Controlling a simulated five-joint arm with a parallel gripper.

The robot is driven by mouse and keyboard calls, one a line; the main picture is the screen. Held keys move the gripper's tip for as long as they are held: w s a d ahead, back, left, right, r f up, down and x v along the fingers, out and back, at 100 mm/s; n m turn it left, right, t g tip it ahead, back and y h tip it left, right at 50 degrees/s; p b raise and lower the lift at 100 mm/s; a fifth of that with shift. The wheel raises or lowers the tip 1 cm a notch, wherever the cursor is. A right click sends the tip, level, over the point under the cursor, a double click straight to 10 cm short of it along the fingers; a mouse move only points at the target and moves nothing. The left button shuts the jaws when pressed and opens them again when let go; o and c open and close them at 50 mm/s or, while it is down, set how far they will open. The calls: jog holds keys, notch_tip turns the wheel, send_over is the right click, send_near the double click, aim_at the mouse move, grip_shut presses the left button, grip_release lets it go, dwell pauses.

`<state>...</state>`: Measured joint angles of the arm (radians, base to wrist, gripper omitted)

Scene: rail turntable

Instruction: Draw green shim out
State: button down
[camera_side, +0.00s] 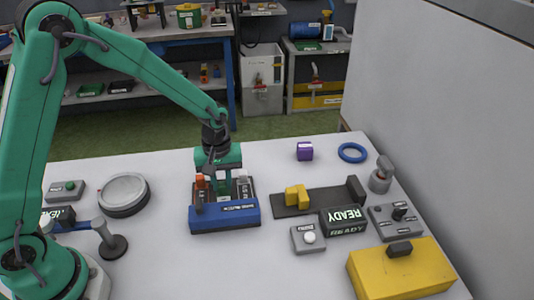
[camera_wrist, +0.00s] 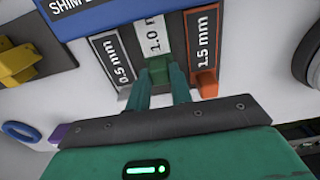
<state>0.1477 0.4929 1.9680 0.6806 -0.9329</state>
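The shim holder has a blue front (camera_side: 225,217) and stands on the white table; its blue face also shows in the wrist view (camera_wrist: 92,14). It holds an orange shim (camera_wrist: 206,82) marked 1.5 mm and a grey shim (camera_wrist: 123,91) marked 0.5 mm. The green shim (camera_wrist: 160,68) is in the middle slot, with a white label reading 1.0. My gripper (camera_wrist: 161,82) has one finger on each side of the green tab, with no clear gap. In the side view, my gripper (camera_side: 221,174) points down over the holder and hides part of the shims.
A yellow block (camera_side: 297,196) on a dark fixture, a READY display (camera_side: 344,219) and a button box (camera_side: 307,238) stand to the right. A yellow case (camera_side: 400,267) is at front right. A round grey dish (camera_side: 123,194) is to the left. Table in front of the holder is clear.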

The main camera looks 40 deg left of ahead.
jog(key=shift+w+a, duration=1.45)
jog(key=c, duration=1.2)
grip_release()
jog(key=shift+c, duration=0.2)
jog(key=shift+r, duration=0.1)
notch_tip(320, 180, up, 8)
jog(key=shift+s, duration=0.1)
